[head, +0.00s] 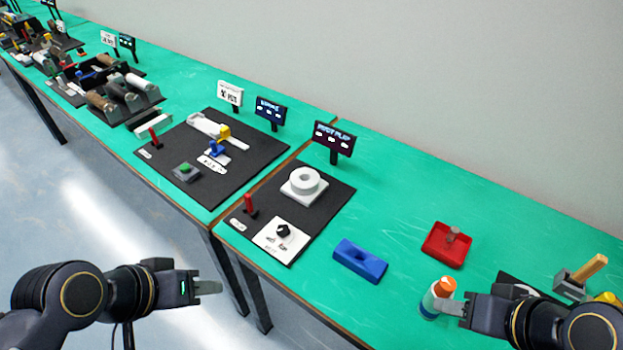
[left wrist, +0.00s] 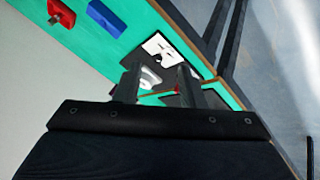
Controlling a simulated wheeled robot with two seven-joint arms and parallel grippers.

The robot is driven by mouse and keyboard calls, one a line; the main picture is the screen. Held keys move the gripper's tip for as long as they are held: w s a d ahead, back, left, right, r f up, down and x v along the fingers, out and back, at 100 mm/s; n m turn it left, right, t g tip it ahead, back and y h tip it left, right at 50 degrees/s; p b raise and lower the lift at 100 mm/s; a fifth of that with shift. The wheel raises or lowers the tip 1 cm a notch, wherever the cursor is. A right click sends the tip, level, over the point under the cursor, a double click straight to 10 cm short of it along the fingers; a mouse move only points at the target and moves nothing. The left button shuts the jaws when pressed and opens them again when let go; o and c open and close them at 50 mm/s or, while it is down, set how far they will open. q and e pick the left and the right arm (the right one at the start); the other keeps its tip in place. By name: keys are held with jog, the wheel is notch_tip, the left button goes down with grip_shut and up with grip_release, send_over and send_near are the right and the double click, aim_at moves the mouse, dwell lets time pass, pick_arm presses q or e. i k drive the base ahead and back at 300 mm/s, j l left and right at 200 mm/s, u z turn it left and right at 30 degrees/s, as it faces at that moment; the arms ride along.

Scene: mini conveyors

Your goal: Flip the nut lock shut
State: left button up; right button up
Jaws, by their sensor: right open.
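On the nearer black mat (head: 323,214) stand a red upright lever (head: 250,205), a white ring on a square base (head: 304,183) and a dark nut-like knob (head: 283,231) on a white card (head: 270,244). I cannot tell for sure which part is the nut lock. My left gripper (head: 212,287) is off the table's front edge, left of and below this mat, open and empty. Its two fingers show apart in the left wrist view (left wrist: 157,82). My right gripper (head: 448,307) is open, beside a white bottle with an orange cap (head: 443,288); whether they touch is unclear.
A blue block with a recess (head: 360,261) and a red tray (head: 447,246) lie right of the mat. A sign (head: 334,138) stands behind it. Another mat (head: 233,178) with a blue part (head: 216,148) lies left.

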aim_at(247, 197)
jog(key=j+z, duration=0.45)
jog(key=k+j+z, duration=0.1)
jog(key=j+z, duration=0.35)
